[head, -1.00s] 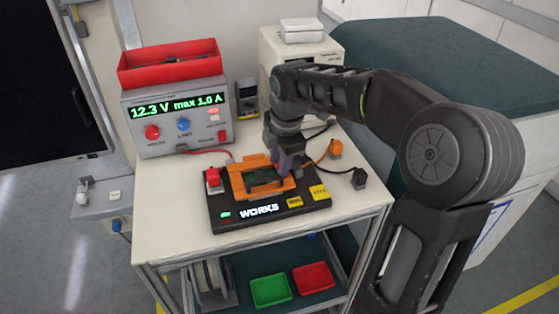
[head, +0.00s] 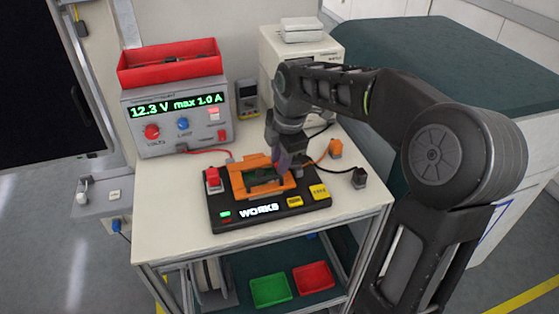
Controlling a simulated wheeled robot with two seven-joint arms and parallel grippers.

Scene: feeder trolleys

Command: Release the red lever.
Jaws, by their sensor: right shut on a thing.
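An orange fixture (head: 242,184) with a dark green board (head: 262,177) in it sits on the black test unit (head: 225,219), whose lit label reads WORKS. My right gripper (head: 286,167) is low at the fixture's right rear side. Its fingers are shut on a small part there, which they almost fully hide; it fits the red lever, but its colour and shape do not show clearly. A separate red block (head: 213,180) stands at the unit's left edge, apart from the gripper. My left gripper is not in view.
A power supply (head: 175,143) reading 12.3 V max 1.0 A stands at the back left, under a red bin (head: 170,71). Orange (head: 336,148) and black (head: 359,178) plugs lie right of the unit. Green (head: 270,290) and red (head: 313,278) trays are below.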

